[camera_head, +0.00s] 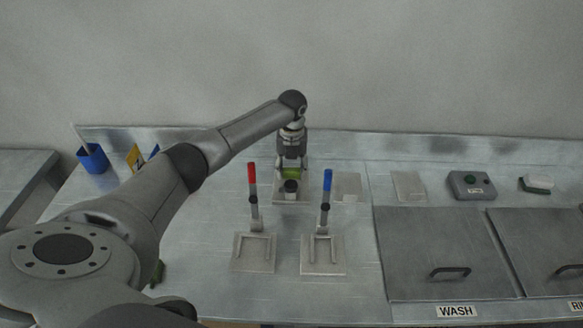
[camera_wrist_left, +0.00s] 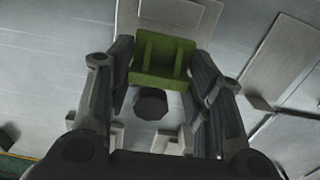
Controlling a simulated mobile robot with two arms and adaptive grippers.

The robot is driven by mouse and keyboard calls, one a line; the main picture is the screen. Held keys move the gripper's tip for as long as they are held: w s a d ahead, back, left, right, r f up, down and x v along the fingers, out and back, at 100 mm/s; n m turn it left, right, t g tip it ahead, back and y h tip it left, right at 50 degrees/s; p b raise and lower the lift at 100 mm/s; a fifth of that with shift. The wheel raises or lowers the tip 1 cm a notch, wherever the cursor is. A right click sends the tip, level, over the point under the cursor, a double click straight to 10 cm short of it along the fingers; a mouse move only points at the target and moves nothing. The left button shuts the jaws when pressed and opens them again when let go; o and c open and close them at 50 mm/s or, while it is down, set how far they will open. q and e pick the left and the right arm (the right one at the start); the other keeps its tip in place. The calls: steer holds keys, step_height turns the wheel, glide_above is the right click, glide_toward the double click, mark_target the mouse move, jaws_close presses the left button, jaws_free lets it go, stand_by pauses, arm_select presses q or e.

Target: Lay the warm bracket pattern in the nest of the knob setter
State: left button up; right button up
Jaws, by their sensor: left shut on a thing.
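My left gripper (camera_head: 292,166) points down at the back middle of the bench, shut on a green bracket pattern (camera_wrist_left: 164,77). The bracket also shows between the fingers in the head view (camera_head: 294,173). In the wrist view it has two upright ribs. Under and in front of it stands a small fixture with a dark round post (camera_head: 291,188) on a pale base plate (camera_head: 291,199), likely the knob setter. The dark post also shows between the fingers (camera_wrist_left: 150,104). Whether the bracket touches the fixture I cannot tell. My right gripper is not in view.
Two plates with upright levers, one red-tipped (camera_head: 252,175) and one blue-tipped (camera_head: 328,182), stand in front of the gripper. A blue cup (camera_head: 93,159) is left.

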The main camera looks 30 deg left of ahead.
mark_target(292, 177)
arm_select(q)
steer(key=shift+f+b, duration=1.35)
steer(key=shift+f, duration=0.7)
steer(key=o, duration=1)
step_height(292, 177, up, 12)
steer(key=shift+r, duration=0.1)
